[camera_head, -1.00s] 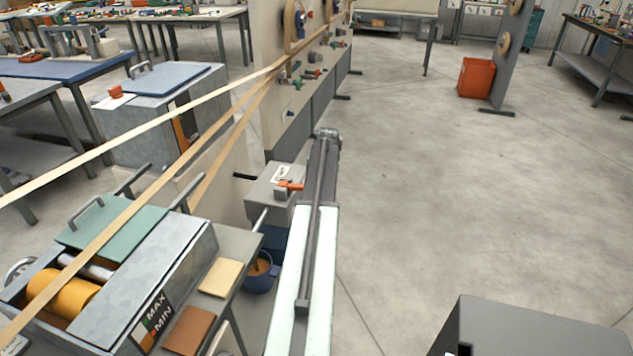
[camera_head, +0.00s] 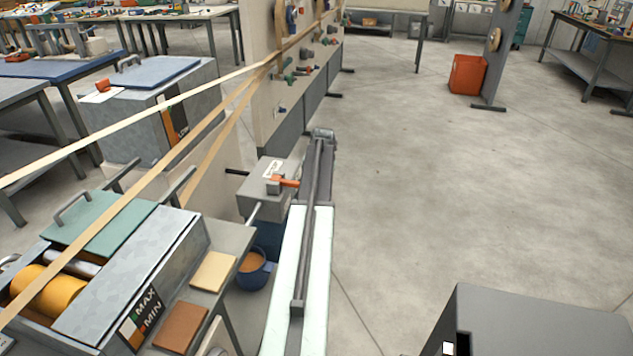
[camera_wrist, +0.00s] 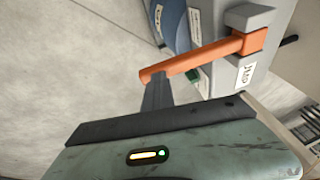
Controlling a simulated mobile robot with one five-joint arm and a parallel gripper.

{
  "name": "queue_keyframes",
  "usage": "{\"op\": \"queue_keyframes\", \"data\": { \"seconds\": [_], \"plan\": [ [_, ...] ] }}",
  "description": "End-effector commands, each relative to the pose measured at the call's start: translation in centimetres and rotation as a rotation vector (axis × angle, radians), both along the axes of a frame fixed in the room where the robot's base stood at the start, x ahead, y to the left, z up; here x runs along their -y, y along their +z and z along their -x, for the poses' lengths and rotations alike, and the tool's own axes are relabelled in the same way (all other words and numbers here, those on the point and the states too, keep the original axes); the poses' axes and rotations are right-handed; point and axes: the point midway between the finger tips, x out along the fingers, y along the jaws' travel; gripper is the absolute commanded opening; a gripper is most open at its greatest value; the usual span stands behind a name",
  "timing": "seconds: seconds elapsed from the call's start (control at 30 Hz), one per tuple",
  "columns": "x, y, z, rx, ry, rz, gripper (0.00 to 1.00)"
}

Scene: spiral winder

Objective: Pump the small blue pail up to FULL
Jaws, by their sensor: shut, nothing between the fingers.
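The small blue pail (camera_head: 251,279) stands on the floor beside the grey bench, below the pump box. An orange-brown surface shows inside it; I cannot read any level mark. The grey pump box (camera_head: 262,202) has an orange lever (camera_head: 286,182), which also crosses the wrist view (camera_wrist: 205,58). My gripper (camera_wrist: 157,92) is shut and empty, with its fingertips at the lever's free end. They look touching or nearly so. In the head view my arm runs past the box, and my fingertips are not clear there. A blue labelled surface (camera_wrist: 172,25) shows behind the lever; I cannot tell whether it is the pail.
The bench (camera_head: 222,240) holds a metal tank (camera_head: 128,275) marked MAX and MIN and two pads, close left of my arm. Tan bands cross above it. A panel wall (camera_head: 268,100) stands behind the box. Open floor (camera_head: 450,200) lies right, with an orange bin (camera_head: 467,74).

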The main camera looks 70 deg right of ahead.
Motion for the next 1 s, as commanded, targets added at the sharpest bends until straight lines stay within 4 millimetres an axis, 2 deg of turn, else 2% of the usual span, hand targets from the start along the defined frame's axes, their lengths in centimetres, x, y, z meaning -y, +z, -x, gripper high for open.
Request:
{"op": "queue_keyframes", "data": {
  "seconds": [0.13, 0.27, 0.4, 0.7, 0.83, 1.0],
  "plan": [
    [-0.3, 0.6, 0.3, -0.009, 0.000, -0.008, 0.00],
    [-0.3, 2.6, 0.2, -0.007, 0.002, -0.005, 0.00],
    [-0.4, 5.7, -0.2, -0.002, 0.004, 0.002, 0.00],
    [-2.6, 12.2, 2.7, -0.001, 0.002, 0.002, 0.00],
    [-3.0, 13.3, 3.3, 0.000, 0.003, 0.003, 0.00],
    [-3.1, 13.2, 3.4, -0.001, 0.005, 0.003, 0.00]
  ]
}}
